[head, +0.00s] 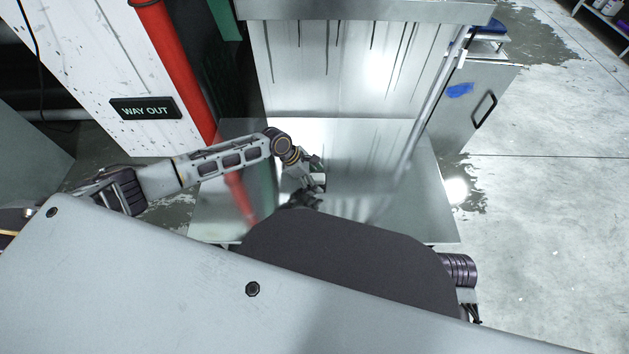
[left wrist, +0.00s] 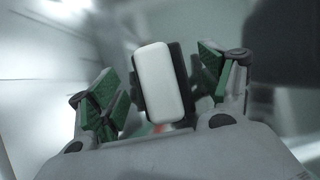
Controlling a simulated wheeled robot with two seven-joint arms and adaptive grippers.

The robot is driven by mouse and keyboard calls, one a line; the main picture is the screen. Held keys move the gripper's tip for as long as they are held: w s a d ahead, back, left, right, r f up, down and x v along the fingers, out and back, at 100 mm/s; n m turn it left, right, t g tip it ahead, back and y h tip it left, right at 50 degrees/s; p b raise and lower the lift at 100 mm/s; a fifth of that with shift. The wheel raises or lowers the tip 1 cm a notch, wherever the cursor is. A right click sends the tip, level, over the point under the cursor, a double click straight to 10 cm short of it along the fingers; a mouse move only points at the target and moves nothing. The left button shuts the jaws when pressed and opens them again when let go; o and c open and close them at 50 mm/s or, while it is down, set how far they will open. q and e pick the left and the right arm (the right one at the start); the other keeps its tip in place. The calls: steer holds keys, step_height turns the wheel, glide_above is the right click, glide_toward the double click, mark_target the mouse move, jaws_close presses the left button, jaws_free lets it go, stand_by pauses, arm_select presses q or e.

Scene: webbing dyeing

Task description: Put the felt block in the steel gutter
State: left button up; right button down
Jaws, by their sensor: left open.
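My left gripper (head: 308,188) reaches in over the shiny steel surface and is small and partly hidden in the head view. In the left wrist view its two green-padded fingers are spread apart. A white block with a dark back (left wrist: 165,85), which looks like the felt block, shows between them. A gap shows on both sides of the block, and I see no pad touching it. I cannot make out the block clearly in the head view. I cannot tell for sure which steel part is the gutter.
A flat steel sheet (head: 370,150) lies below an upright panel with dark drip streaks (head: 340,50). A steel ledge (head: 365,10) runs along the top. A red pipe (head: 180,70) stands at left. A grey cabinet (head: 470,100) stands at right, with open concrete floor (head: 550,220) beyond.

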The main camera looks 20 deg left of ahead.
mark_target(315, 176)
arm_select(q)
steer(key=c, duration=1.2)
arm_select(e)
steer(key=shift+w, duration=0.25)
arm_select(q)
steer(key=shift+r, duration=0.15)
arm_select(e)
steer(key=shift+r, duration=0.1)
